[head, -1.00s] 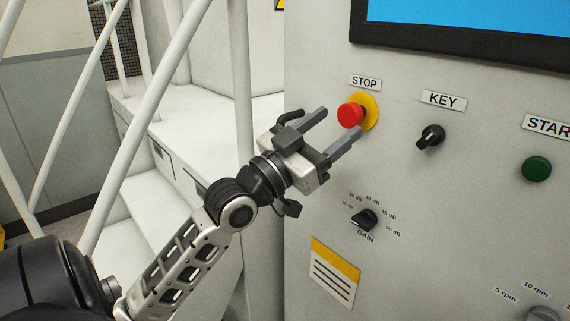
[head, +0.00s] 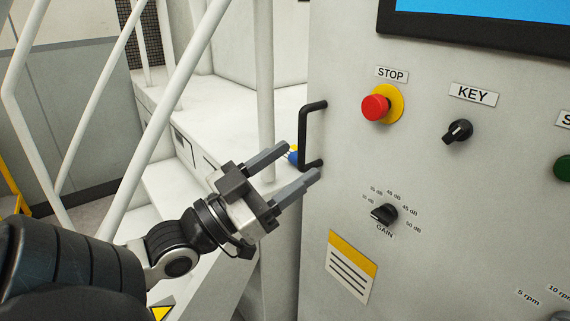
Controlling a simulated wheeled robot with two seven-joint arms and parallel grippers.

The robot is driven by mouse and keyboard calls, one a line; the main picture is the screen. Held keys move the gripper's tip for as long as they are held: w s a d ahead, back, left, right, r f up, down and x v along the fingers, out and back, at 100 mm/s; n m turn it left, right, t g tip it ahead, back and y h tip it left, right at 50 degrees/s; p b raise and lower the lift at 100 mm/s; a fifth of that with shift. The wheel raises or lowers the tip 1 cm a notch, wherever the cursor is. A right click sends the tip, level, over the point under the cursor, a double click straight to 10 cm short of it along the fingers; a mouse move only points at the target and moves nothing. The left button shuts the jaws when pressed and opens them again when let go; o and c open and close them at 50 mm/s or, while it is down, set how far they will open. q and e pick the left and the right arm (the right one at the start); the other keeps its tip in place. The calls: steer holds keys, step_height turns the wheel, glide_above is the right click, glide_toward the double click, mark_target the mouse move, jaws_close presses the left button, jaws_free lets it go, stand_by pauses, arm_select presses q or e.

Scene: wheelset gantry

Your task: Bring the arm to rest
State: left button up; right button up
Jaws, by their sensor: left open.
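My left gripper (head: 300,162) comes in from the left on my left arm (head: 178,250). Its two grey fingers are apart and nothing is between them. It is in front of the left edge of the grey control panel (head: 440,240), below and left of the red STOP button (head: 375,107) on its yellow collar, and apart from it. My right gripper is not in view.
A black handle (head: 303,135) on the panel's left edge is close behind the fingertips. The panel also carries a KEY switch (head: 458,131), a GAIN knob (head: 384,214) and a green button (head: 563,168). White railings (head: 160,120) and steps stand at left.

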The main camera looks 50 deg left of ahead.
arm_select(q)
steer(key=shift+s+f, duration=0.1)
stand_by(0.6)
steer(key=w+d+f+n+g+y, duration=0.1)
steer(key=d+f+g, duration=0.2)
steer(key=f, duration=0.7)
steer(key=d+f+n+g+y, duration=0.1)
steer(key=d+f+n+g, duration=0.15)
steer(key=f, duration=0.85)
steer(key=s+d+f+m+g, duration=0.1)
steer(key=d+f+g, duration=0.2)
steer(key=d+f, duration=0.3)
steer(key=s+d+f+g+h, duration=0.1)
steer(key=s+d+f+g, duration=0.1)
steer(key=d+f, duration=0.4)
steer(key=shift+s+d+f+m+g, duration=0.25)
steer(key=shift+d+m+g, duration=0.15)
steer(key=shift+d, duration=0.4)
steer(key=shift+c, duration=0.3)
stand_by(0.7)
